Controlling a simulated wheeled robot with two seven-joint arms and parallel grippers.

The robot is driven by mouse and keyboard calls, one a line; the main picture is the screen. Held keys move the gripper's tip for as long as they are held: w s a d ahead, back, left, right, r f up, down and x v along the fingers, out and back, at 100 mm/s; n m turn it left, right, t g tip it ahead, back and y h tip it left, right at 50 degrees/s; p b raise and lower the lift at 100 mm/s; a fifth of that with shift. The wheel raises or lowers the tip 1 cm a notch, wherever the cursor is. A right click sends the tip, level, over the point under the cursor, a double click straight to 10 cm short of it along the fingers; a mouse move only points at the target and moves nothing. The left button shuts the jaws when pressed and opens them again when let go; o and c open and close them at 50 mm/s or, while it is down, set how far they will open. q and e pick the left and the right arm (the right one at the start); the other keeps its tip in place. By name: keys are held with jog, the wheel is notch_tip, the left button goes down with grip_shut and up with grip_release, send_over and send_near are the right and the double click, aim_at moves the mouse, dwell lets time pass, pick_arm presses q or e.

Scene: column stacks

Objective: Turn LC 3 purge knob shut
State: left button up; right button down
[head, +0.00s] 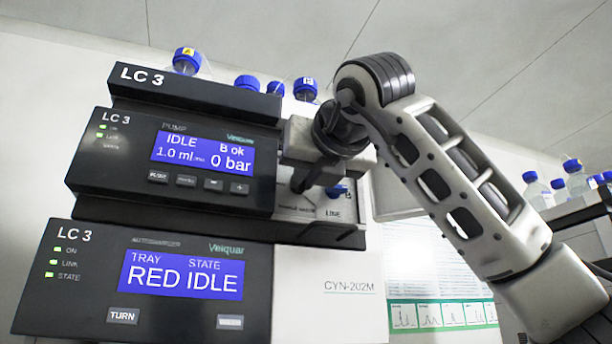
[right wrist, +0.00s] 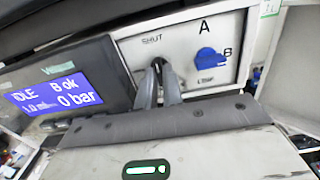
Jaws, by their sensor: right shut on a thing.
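The LC 3 stack (head: 195,95) stands at the left in the head view, with a pump module whose screen (head: 202,155) reads IDLE, B ok, 0 bar. My right gripper (head: 300,183) reaches in from the right to the panel beside that screen. In the right wrist view its two fingers (right wrist: 160,75) are shut on the purge knob, just below the label SHUT. The fingers hide nearly all of the knob, so its turn angle cannot be told. My left gripper is not in view.
A blue selector knob (right wrist: 208,61) sits close to the right of the fingers, between labels A, B and LINE. The autosampler module (head: 150,280) is below the pump. Blue-capped bottles (head: 187,60) stand on top. More bottles (head: 572,178) are on a shelf at the right.

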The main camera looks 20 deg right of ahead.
jog(key=c, duration=1.5)
grip_release()
jog(key=shift+c, duration=0.2)
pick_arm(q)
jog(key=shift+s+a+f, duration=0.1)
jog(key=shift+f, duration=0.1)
pick_arm(e)
jog(key=shift+s, duration=0.1)
jog(key=shift+s, duration=0.2)
pick_arm(q)
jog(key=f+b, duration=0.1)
jog(key=b, duration=0.2)
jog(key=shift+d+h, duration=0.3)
pick_arm(e)
jog(key=s, duration=1.5)
jog(key=shift+s+d, duration=0.25)
jog(key=shift+w, duration=0.1)
